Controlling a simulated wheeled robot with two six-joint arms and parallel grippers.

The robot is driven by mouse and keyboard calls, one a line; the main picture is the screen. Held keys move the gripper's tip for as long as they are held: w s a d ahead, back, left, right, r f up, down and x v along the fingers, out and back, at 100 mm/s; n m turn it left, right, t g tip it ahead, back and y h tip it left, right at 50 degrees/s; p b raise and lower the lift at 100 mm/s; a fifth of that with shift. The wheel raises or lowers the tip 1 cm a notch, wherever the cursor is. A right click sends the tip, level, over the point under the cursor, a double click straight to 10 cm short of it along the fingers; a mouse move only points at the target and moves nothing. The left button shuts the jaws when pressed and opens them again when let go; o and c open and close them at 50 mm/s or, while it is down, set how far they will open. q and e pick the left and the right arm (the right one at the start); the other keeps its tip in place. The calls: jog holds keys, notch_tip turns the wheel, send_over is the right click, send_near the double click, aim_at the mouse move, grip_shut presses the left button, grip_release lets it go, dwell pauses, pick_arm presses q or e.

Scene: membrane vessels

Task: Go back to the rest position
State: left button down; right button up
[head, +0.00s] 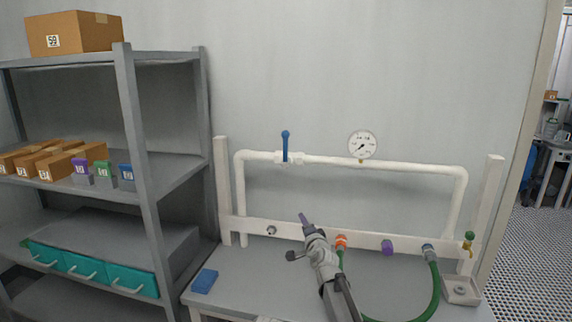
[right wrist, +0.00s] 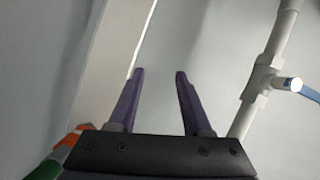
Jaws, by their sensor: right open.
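My right gripper (head: 303,218) is in front of the white pipe stand on the bench, its purple-grey fingers pointing up and to the left. The right wrist view shows its two fingers (right wrist: 158,95) spread apart with nothing between them. Past the fingers there are the grey wall, a white board (right wrist: 112,60) and a white pipe (right wrist: 270,70). My left gripper is not in the head view.
The bench (head: 240,270) carries a blue block (head: 204,281), a pipe with a blue-handled valve (head: 286,145), a gauge (head: 362,145), an orange fitting (head: 341,241), a purple fitting (head: 387,247) and a green hose (head: 436,290). A grey shelf (head: 140,150) with boxes stands left.

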jog(key=s+a+f+n+g, duration=0.2)
jog(key=s+f+n+g, duration=0.1)
jog(key=s, duration=0.3)
jog(key=s+a+f+n+g, duration=0.3)
jog(key=s+f+n, duration=0.1)
jog(key=s, duration=0.3)
jog(key=s+a+f+n+g+y, duration=0.1)
jog(key=s+a+f+n+g, duration=0.1)
jog(key=s+f, duration=0.4)
jog(key=shift+s+a+n+g+p, duration=0.4)
jog(key=shift+s+n+g, duration=0.2)
jog(key=shift+s+n, duration=0.15)
jog(key=s+d+f+n+g+h, duration=0.1)
jog(key=s+d+n+g+h, duration=0.1)
jog(key=s, duration=0.5)
jog(key=s+d+f+n+g+h, duration=0.1)
jog(key=s+d+f+n+g, duration=0.1)
jog(key=s, duration=0.6)
jog(key=s+d+f+n+g+h, duration=0.2)
jog(key=s+d+g, duration=0.1)
jog(key=s, duration=0.5)
jog(key=shift+s+d+g+h, duration=0.25)
jog(key=shift+d+g+h, duration=0.05)
jog(key=shift+d, duration=0.05)
